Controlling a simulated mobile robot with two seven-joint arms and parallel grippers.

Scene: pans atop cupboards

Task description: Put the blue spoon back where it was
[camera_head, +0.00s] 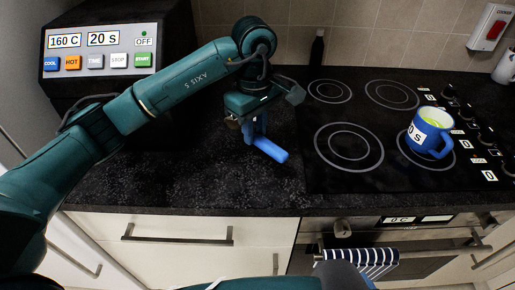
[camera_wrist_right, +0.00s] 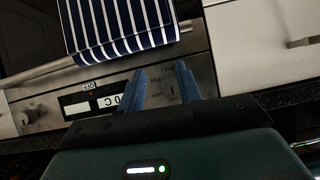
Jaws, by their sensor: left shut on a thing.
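The blue spoon (camera_head: 270,151) shows as a bright blue rod slanting down and right from my left gripper (camera_head: 255,132), over the dark worktop left of the hob. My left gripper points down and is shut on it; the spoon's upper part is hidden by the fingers. I cannot tell whether the spoon touches the worktop. My right gripper (camera_wrist_right: 160,88) shows in the right wrist view, its two blue fingers apart with nothing between them, in front of the oven panel (camera_wrist_right: 88,105).
A blue mug (camera_head: 428,133) with yellow-green contents stands on the black hob (camera_head: 348,185) at right. A dark bottle (camera_head: 317,48) stands behind the hob. A control box (camera_head: 100,48) is back left. A striped towel (camera_head: 360,262) hangs on the oven handle. Worktop (camera_head: 215,180) is clear in front.

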